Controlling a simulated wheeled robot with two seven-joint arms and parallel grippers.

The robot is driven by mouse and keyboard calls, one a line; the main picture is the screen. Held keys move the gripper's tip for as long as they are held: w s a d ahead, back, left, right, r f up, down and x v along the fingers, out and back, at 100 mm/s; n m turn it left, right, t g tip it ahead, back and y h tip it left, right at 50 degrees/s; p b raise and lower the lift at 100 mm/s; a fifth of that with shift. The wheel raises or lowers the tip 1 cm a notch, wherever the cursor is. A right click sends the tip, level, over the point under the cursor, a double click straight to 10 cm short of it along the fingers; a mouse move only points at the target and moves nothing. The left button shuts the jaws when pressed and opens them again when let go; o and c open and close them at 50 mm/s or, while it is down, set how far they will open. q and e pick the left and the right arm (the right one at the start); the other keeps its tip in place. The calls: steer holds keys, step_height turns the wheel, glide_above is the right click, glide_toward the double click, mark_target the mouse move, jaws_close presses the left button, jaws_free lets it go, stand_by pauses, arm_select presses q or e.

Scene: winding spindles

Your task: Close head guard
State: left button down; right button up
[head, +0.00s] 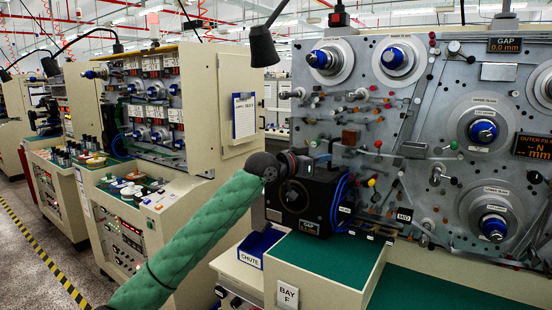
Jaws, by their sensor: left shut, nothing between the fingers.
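A black box-like unit (322,197) sits low on the left of the grey winding panel, with a small "GAP" label at its lower front. I take it to be the head with its guard, but I cannot tell the guard apart or see how far open it is. My left arm, in a green sleeve, reaches up from the bottom. My left gripper (302,165) is at the upper left of the black unit, shut and empty. It overlaps the unit's top edge; I cannot tell whether it touches. My right gripper is not in view.
The winding panel (440,110) carries several blue-hubbed spindles, pins and knobs. Blue cables curve beside the black unit. A green-topped ledge (325,262) and a blue chute bin (262,243) stand below. A second machine (150,110) is at left; a black lamp (263,45) hangs above.

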mark_target(343, 155)
arm_select(q)
steer(key=shift+x, duration=0.8)
steer(key=shift+w+d+n+t+y, duration=0.1)
steer(key=shift+d+n+t+y, duration=0.1)
steer(key=shift+d, duration=0.35)
steer(key=shift+w+d+n+t+y, duration=0.1)
steer(key=shift+w+d+n, duration=0.1)
steer(key=shift+d, duration=0.4)
steer(key=shift+w+d+n+t+y, duration=0.15)
steer(key=shift+w+d+t+y, duration=0.1)
steer(key=shift+d, duration=0.2)
steer(key=shift+w+d+n+t+y, duration=0.15)
steer(key=shift+w+d+t, duration=0.15)
steer(key=shift+d, duration=0.2)
steer(key=shift+w+d, duration=0.4)
steer(key=shift+d, duration=0.25)
steer(key=x, duration=0.5)
steer(key=shift+d, duration=0.15)
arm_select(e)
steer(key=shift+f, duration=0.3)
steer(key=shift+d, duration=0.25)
arm_select(q)
steer(key=shift+f, duration=0.1)
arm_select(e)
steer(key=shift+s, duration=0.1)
